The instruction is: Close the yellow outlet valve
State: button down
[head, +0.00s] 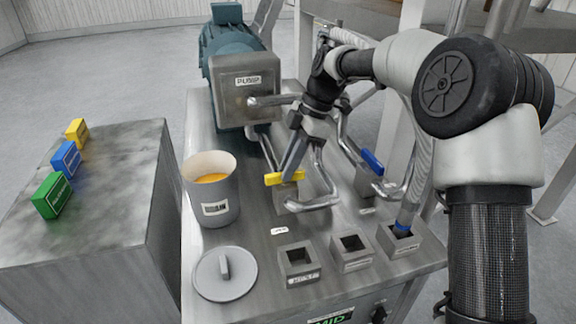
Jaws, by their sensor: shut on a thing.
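The yellow outlet valve handle (272,179) shows in the head view as a short yellow bar lying sideways across the picture, on a grey valve body at the middle of the steel bench. My gripper (289,171) reaches down from above, with its fingers shut on the yellow handle. The fingers hide part of the handle's middle. A curved metal outlet pipe (322,190) bends around just right of the handle.
A grey bucket (212,207) with orange contents stands left of the valve, near a round lid (225,273). A blue valve handle (372,161) is to the right. Square sockets (298,258) line the front. Yellow, blue and green blocks (53,196) sit on the left cabinet (110,210).

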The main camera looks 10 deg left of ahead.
jog(key=c, duration=1.8)
grip_release()
jog(key=shift+o, duration=0.2)
jog(key=p+v, duration=0.1)
jog(key=v, duration=1.6)
jog(key=shift+r+p, duration=0.2)
jog(key=shift+p, duration=0.2)
jog(key=shift+r, duration=0.1)
